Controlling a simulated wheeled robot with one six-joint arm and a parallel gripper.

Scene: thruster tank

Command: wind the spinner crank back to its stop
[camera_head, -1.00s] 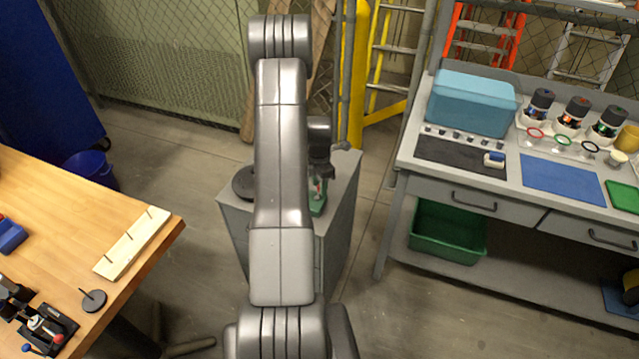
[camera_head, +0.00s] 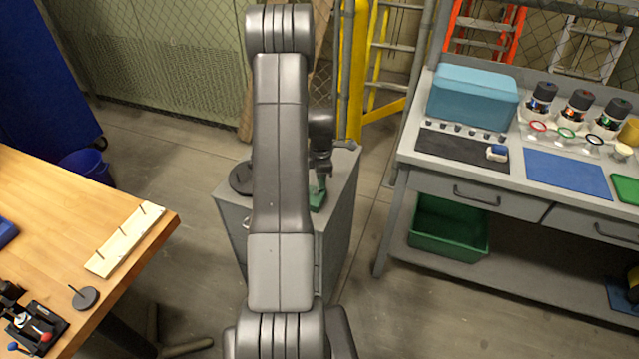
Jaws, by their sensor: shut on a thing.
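A small green device (camera_head: 317,196), which I take to be the spinner, stands on top of the grey cabinet (camera_head: 341,192) in the middle. My own arm covers its left side. My gripper (camera_head: 320,174) points down just above the green device, at the right edge of my arm. It is shut on a part there, which I take to be the spinner crank. The crank itself is too small and too hidden to make out, and so is its angle relative to any stop.
A dark round disc (camera_head: 241,179) lies on the cabinet's left side. A wooden table (camera_head: 60,215) with a pegged board (camera_head: 125,240) is at left. A grey workbench (camera_head: 400,160) with a blue box (camera_head: 473,97) is at right.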

